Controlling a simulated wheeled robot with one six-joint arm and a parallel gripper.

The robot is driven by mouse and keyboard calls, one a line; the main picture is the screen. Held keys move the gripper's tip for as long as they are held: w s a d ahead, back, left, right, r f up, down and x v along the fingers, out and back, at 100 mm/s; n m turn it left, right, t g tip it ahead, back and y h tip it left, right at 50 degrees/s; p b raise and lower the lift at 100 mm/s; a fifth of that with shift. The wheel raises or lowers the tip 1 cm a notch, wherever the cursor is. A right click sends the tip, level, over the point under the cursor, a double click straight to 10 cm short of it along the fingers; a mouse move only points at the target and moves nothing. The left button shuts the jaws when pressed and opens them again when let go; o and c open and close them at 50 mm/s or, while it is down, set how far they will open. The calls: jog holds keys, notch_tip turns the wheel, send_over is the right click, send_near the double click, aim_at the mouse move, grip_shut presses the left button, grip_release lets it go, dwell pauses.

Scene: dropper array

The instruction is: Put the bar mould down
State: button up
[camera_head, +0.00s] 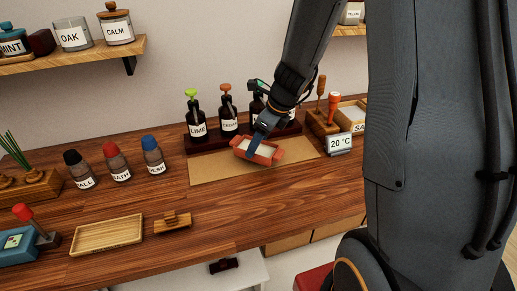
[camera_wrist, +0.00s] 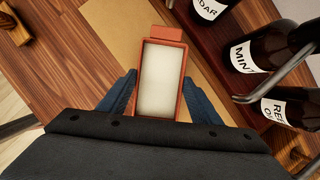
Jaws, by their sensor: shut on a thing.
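The bar mould (camera_head: 258,150) is a terracotta-red rectangular tray with a pale fill and a tab at its end. It is at the tan mat (camera_head: 207,172) on the wooden counter, in front of the dropper bottles. My gripper (camera_head: 262,143) reaches down to it from above and is shut on it. In the wrist view the bar mould (camera_wrist: 160,80) lies between the two blue fingers of my gripper (camera_wrist: 160,100), one on each long side. The mould looks about level. I cannot tell whether its underside touches the mat.
Dark dropper bottles, including LIME (camera_head: 197,128) and a MINT bottle (camera_wrist: 243,57), stand in a rack close behind the mould. An empty wooden tray (camera_head: 107,235) lies front left. The mat's left part is clear.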

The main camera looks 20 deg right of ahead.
aim_at(258, 150)
jog(key=shift+f, duration=1.45)
jog(key=shift+f, duration=0.1)
jog(key=o, duration=1.2)
jog(key=shift+o, duration=0.2)
jog(key=v, duration=1.2)
jog(key=s+a+f+n+h, duration=0.1)
jog(key=s+n, duration=0.5)
jog(key=n, duration=0.7)
jog(key=s+a+f+n+g+h, duration=0.1)
jog(key=s+n, duration=0.6)
jog(key=n, duration=0.7)
jog(key=shift+s+a+f+h, duration=0.3)
jog(key=shift+a+f+h, duration=0.3)
jog(key=shift+a+f, duration=0.3)
